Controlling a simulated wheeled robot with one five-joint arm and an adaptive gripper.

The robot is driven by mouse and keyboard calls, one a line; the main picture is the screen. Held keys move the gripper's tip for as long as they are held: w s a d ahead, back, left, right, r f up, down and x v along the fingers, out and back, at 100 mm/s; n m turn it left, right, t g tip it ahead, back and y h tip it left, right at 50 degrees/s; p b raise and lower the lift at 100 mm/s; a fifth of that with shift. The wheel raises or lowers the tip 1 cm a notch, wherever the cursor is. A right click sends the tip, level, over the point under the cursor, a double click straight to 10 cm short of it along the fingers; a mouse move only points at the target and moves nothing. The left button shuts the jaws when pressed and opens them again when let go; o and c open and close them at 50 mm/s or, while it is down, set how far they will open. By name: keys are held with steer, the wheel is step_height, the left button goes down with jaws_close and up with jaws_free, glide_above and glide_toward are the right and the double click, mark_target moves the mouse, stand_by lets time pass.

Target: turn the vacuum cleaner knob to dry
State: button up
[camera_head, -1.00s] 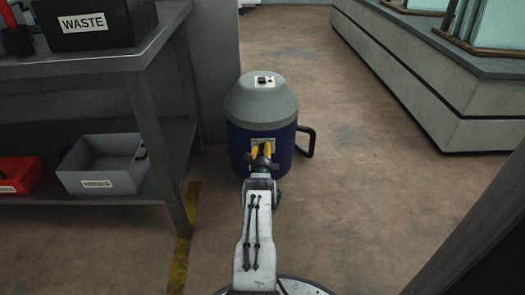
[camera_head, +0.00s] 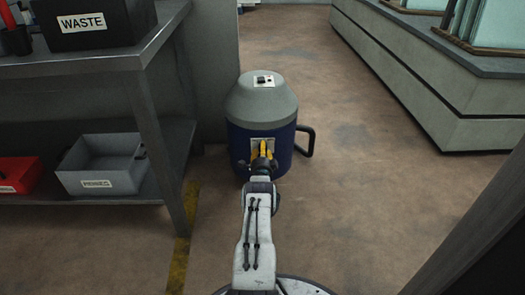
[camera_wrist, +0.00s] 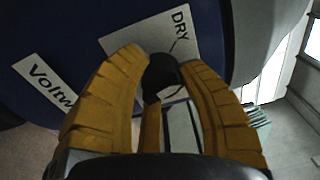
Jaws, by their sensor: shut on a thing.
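The vacuum cleaner (camera_head: 240,147) is a dark blue drum with a grey domed lid, standing upright on the floor in the head view. Its dark knob (camera_wrist: 162,72) sits on a light label plate with the word DRY (camera_wrist: 180,22) in the wrist view. My gripper (camera_head: 262,147) is at the drum's front, shut on the knob, with its yellow fingers (camera_wrist: 105,100) on either side of it. The fingers hide part of the plate, and the knob's pointer is hard to make out; a thin dark line runs from the knob towards DRY.
A metal shelf bench (camera_head: 158,130) stands at the left, with a black WASTE bin (camera_head: 110,22) on top and a grey bin (camera_head: 105,165) below. A black handle (camera_head: 309,142) sticks out at the drum's right. The floor to the right is clear.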

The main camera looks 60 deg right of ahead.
steer(key=shift+w+a+r+n, duration=0.1)
steer(key=shift+w+r+n, duration=0.15)
steer(key=shift+n, duration=0.35)
steer(key=shift+w, duration=0.1)
steer(key=o, duration=1.2)
steer(key=shift+f, duration=0.15)
steer(key=shift+s+a+f, duration=0.1)
steer(key=shift+s, duration=0.1)
steer(key=shift+v, duration=5.85)
steer(key=shift+c, duration=0.2)
